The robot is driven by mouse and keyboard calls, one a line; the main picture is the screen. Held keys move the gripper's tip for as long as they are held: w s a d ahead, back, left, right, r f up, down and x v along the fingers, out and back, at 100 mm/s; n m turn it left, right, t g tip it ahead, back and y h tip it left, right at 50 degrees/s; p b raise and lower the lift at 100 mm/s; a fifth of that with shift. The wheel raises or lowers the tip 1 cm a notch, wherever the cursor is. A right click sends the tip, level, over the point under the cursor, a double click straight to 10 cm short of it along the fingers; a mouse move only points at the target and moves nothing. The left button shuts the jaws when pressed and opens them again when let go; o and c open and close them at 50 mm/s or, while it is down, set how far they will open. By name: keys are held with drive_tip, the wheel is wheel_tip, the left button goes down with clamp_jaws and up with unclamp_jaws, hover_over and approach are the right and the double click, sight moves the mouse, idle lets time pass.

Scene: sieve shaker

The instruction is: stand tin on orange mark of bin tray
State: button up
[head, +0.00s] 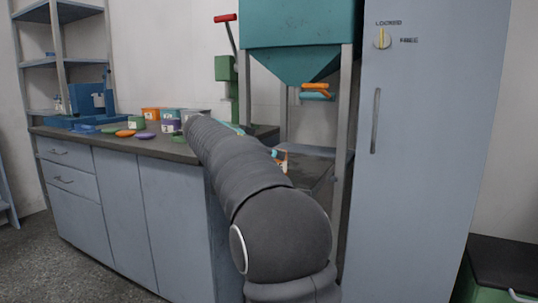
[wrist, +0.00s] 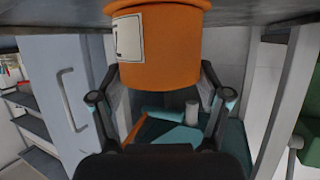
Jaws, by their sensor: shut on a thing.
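An orange tin with a white label (wrist: 160,50) fills the top middle of the wrist view. My gripper (wrist: 160,82) is shut on it, one finger on each side. In the head view a small orange and white part of the tin (head: 282,159) shows beside my arm, low under the teal hopper. My arm hides most of the gripper (head: 277,156) there. A dark flat surface under the hopper (head: 312,173) lies close to the tin. I cannot tell whether the tin touches it. I cannot make out an orange mark.
The teal hopper (head: 300,30) with its orange-handled outlet (head: 315,90) hangs above, between grey posts (head: 343,120). A tall grey cabinet (head: 430,150) stands at the right. The counter (head: 165,148) at the left holds several coloured tins and lids.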

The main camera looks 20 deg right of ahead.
drive_tip(key=shift+f, duration=0.1)
drive_tip(key=o, duration=1.2)
drive_tip(key=shift+r, duration=0.25)
drive_tip(key=p+v, duration=0.1)
drive_tip(key=v, duration=1.1)
